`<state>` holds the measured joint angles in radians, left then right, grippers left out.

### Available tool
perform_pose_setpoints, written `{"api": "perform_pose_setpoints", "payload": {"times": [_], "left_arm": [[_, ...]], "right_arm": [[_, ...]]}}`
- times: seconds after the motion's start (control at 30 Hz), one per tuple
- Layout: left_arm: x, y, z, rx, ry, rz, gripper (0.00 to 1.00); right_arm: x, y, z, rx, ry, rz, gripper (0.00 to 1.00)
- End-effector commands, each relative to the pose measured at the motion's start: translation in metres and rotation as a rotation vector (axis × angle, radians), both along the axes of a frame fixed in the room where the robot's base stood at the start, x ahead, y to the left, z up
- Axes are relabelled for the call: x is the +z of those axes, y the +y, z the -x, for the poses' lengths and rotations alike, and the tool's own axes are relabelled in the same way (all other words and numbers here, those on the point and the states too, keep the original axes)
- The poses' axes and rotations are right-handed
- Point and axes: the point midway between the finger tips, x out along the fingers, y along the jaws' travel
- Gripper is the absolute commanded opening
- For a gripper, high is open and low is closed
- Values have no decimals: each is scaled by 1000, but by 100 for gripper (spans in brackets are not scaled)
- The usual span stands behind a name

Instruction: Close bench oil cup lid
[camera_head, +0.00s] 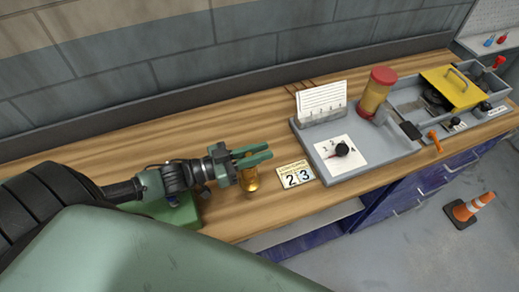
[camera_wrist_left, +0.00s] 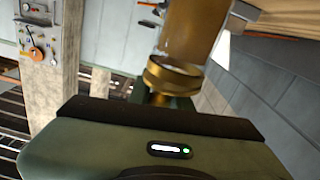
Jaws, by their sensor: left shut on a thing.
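A small brass oil cup (camera_head: 249,181) stands on the bench on the left, beside a flip-number card. My left gripper (camera_head: 255,156) comes in from the left, with its green fingers shut at the top of the cup. The fingers cover the cup's top, so I cannot tell the lid's angle. In the left wrist view the oil cup (camera_wrist_left: 172,78) shows large and close, with an amber body and a brass collar. My right gripper is not in view.
The card (camera_head: 296,175) reading 2 and 3 lies right of the cup. Beyond it are a grey tray (camera_head: 385,154) with a dial, a red-capped jar (camera_head: 376,92), and a yellow-lidded box (camera_head: 451,86).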

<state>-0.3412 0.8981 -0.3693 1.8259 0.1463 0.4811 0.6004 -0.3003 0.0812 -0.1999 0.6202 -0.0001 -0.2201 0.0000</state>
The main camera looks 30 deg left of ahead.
Motion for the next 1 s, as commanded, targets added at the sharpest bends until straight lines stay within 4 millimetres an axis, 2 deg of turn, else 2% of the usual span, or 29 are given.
{"api": "perform_pose_setpoints", "payload": {"times": [0.37,0.4,0.43,0.47,0.83,1.0], "left_arm": [[-1,0,0,0,-1,-2,0],[-1,0,0,0,0,-3,30],[-1,0,0,0,-1,-2,39],[-1,0,0,0,-1,-2,41],[3,0,0,0,-1,-3,41],[27,0,1,-3,-3,-3,41]], "right_arm": [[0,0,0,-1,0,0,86],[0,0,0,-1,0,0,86],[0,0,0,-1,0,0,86],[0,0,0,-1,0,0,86],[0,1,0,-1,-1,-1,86],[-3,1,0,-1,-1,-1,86]]}}
